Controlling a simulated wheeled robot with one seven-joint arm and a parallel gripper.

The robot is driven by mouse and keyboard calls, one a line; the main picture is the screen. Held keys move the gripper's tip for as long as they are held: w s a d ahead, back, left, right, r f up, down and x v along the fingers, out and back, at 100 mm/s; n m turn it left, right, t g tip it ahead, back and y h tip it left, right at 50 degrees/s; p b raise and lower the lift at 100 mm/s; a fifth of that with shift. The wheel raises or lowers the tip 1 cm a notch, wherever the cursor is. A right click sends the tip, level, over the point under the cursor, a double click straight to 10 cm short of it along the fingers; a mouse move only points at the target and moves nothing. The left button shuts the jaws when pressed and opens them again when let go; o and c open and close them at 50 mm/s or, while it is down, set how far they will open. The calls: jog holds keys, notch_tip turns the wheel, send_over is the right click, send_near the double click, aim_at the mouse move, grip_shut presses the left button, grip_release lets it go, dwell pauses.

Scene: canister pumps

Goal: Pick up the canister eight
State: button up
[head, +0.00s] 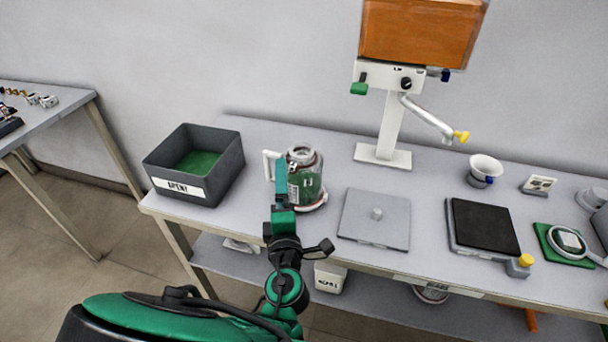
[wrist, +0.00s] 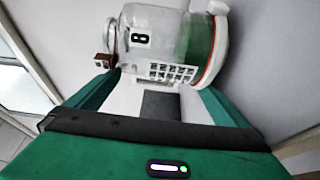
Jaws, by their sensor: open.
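A clear canister (head: 309,184) with green contents, a pale rim and a white side handle stands on the bench. It also fills the top of the wrist view (wrist: 165,48), appearing sideways, with a dark mark and a grid label.
A dark open bin (head: 224,188) with green inside stands left of the canister. A grey plate with a knob (head: 360,230) lies to the right. A white stand (head: 392,135) with an orange hopper rises behind. A black-topped scale (head: 484,224) sits farther right.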

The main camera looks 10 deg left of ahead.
jog(key=shift+x, duration=1.85)
jog(key=c, duration=0.8)
jog(key=shift+r, duration=0.1)
